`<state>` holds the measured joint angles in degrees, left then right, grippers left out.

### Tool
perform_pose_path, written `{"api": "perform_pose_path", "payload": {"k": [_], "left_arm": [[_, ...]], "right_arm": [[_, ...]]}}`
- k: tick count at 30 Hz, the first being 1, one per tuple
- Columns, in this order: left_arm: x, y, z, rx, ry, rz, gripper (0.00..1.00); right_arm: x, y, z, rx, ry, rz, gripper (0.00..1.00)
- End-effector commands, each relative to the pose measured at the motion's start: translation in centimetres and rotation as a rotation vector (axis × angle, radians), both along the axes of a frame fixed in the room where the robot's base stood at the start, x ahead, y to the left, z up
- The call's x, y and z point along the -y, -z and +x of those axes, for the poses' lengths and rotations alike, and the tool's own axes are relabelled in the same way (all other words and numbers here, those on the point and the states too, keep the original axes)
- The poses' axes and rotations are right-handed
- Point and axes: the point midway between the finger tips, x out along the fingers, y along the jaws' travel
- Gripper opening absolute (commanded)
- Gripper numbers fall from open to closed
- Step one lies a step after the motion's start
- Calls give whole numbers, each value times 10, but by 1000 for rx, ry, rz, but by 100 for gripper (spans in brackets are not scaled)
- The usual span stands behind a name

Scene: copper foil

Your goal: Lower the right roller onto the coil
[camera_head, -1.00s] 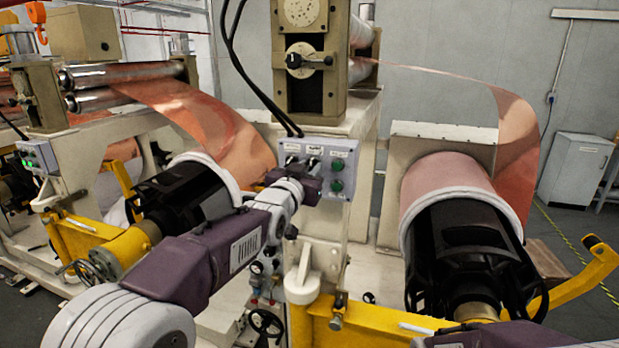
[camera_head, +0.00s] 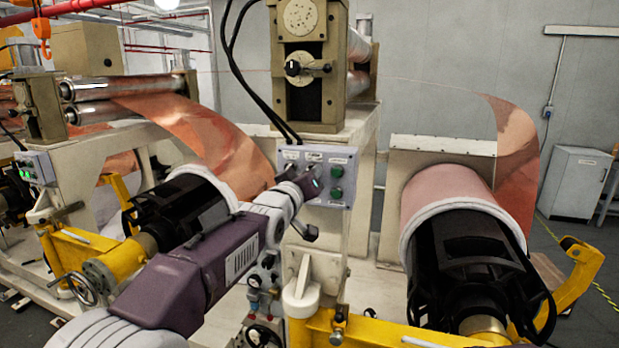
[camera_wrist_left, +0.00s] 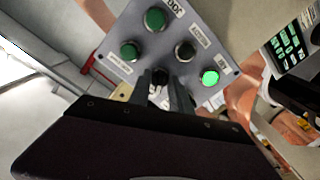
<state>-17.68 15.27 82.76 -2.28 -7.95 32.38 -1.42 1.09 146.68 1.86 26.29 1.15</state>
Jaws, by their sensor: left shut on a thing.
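The right coil (camera_head: 443,188) is copper foil on a white core, mounted on a black shaft. To its right a yellow arm (camera_head: 583,272) with a dark end (camera_head: 568,243) stands apart from the coil. I take it for the right roller's arm, but its inner side is hidden. My left gripper (camera_head: 305,190) is at the grey control panel (camera_head: 345,163). In the left wrist view the fingers (camera_wrist_left: 163,83) are shut on a small control on the panel (camera_wrist_left: 225,62), mostly hidden between them. A green button there (camera_wrist_left: 210,77) is lit. My right gripper is out of view.
A second copper coil (camera_head: 232,180) and its black shaft (camera_head: 180,210) lie behind my left arm. A yellow frame (camera_head: 372,332) runs along the front. Black cables (camera_head: 228,50) hang above the panel. A white cabinet (camera_head: 577,183) stands at the back right.

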Motion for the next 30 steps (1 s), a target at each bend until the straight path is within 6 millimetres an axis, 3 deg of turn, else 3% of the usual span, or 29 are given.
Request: {"api": "perform_pose_path", "payload": {"k": [14, 15, 25, 30], "left_arm": [[-1, -4, 0, 3, -1, -16, 0], [-1, -4, 0, 3, -1, -16, 30], [-1, -1, -2, 0, 0, -14, 30], [-8, 3, -23, 3, 0, -13, 30]], "right_arm": [[0, 0, 0, 0, 0, 0, 36], [0, 0, 0, 0, 0, 0, 36], [0, 3, 0, 0, 0, 0, 36], [0, 21, 0, 0, 0, 0, 36]]}}
